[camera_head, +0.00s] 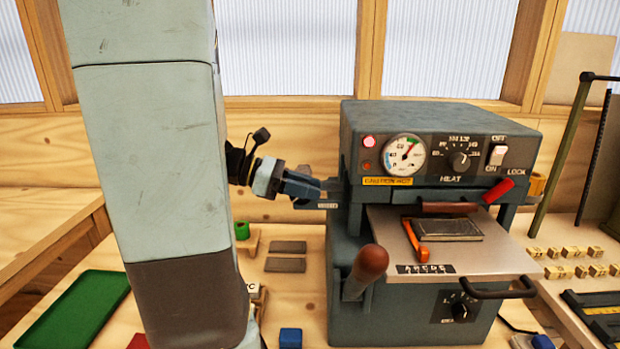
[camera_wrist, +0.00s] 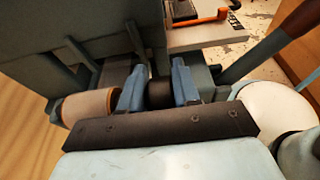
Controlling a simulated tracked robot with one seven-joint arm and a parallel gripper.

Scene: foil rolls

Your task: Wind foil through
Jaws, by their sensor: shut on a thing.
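The grey-blue foil machine (camera_head: 365,120) stands on the bench in the head view. My gripper (camera_head: 312,190) is at its left side, near the upper housing. In the wrist view, the two blue fingers of my gripper (camera_wrist: 158,88) are shut on a dark round knob (camera_wrist: 159,94). A tan roll with a copper-coloured rim (camera_wrist: 90,107) sits to the left of the fingers in the wrist view, apart from them. An orange-brown roll end (camera_head: 537,185) shows at the machine's right side. The foil's path inside the machine is hidden.
A brown-knobbed lever (camera_head: 370,264) stands at the machine's front left, below my gripper. A metal plate (camera_head: 485,262) with a dark block and an orange-handled tool juts forward. A green tray (camera_head: 75,310) and a blue block (camera_head: 290,338) lie on the bench.

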